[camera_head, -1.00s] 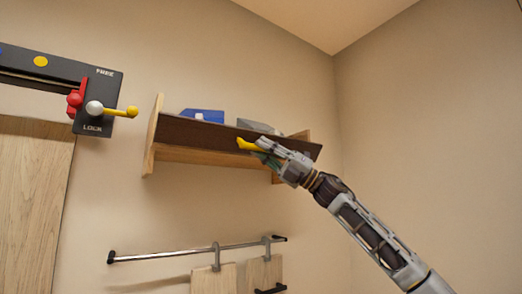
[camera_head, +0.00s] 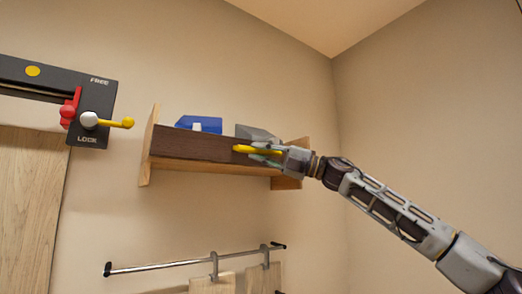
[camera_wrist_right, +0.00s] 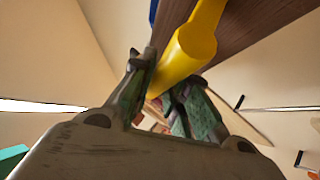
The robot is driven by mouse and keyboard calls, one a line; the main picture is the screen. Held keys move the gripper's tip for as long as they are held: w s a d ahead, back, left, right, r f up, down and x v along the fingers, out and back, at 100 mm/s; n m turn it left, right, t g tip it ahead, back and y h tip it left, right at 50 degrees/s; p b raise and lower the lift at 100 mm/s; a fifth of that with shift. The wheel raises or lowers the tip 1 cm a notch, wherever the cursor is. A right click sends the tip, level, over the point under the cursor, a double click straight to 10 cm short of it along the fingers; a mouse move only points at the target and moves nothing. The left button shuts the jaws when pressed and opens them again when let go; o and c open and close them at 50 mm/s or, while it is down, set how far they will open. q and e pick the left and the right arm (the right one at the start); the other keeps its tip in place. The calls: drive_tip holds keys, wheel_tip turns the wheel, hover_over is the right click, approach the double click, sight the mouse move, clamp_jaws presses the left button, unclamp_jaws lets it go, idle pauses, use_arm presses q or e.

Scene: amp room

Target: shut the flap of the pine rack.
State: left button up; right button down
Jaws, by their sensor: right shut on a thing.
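The pine rack (camera_head: 147,150) is fixed to the wall, with pale wooden ends. Its dark brown flap (camera_head: 192,146) stands close to upright along the front, between the two ends. A yellow handle (camera_head: 243,149) sticks out from the right part of the flap. My right gripper (camera_head: 264,152) comes in from the right and is shut on the yellow handle. In the right wrist view, the handle (camera_wrist_right: 190,48) runs between the fingers (camera_wrist_right: 158,100), with the flap (camera_wrist_right: 243,30) behind. The gripper hides the flap's right end. My left gripper is not in view.
A blue object (camera_head: 199,124) and a grey object (camera_head: 256,133) show above the flap. A metal rail (camera_head: 190,263) with hooks and hanging boards is below. A dark lock panel (camera_head: 95,105) with red and yellow levers is left. The right wall is bare.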

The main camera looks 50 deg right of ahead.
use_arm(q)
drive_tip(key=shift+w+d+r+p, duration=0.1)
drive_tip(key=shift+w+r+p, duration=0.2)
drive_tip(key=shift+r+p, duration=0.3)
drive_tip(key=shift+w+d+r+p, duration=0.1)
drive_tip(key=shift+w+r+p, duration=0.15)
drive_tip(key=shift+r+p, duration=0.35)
use_arm(e)
drive_tip(key=shift+w+d+r+m+g+h, duration=0.1)
drive_tip(key=shift+w+r+m+g+h, duration=0.15)
drive_tip(key=shift+m+h, duration=0.25)
drive_tip(key=shift+w+d+r+m+g+h, duration=0.15)
drive_tip(key=shift+r+m+h, duration=0.2)
drive_tip(key=shift+m, duration=0.25)
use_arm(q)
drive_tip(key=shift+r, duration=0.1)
use_arm(e)
drive_tip(key=shift+a, duration=0.1)
drive_tip(key=c, duration=1.7)
unclamp_jaws()
drive_tip(key=shift+f, duration=0.1)
drive_tip(key=shift+o, duration=0.2)
drive_tip(key=shift+w, duration=0.1)
drive_tip(key=shift+s, duration=0.2)
drive_tip(key=v, duration=1.1)
drive_tip(key=shift+s+d, duration=0.25)
drive_tip(key=shift+f, duration=0.15)
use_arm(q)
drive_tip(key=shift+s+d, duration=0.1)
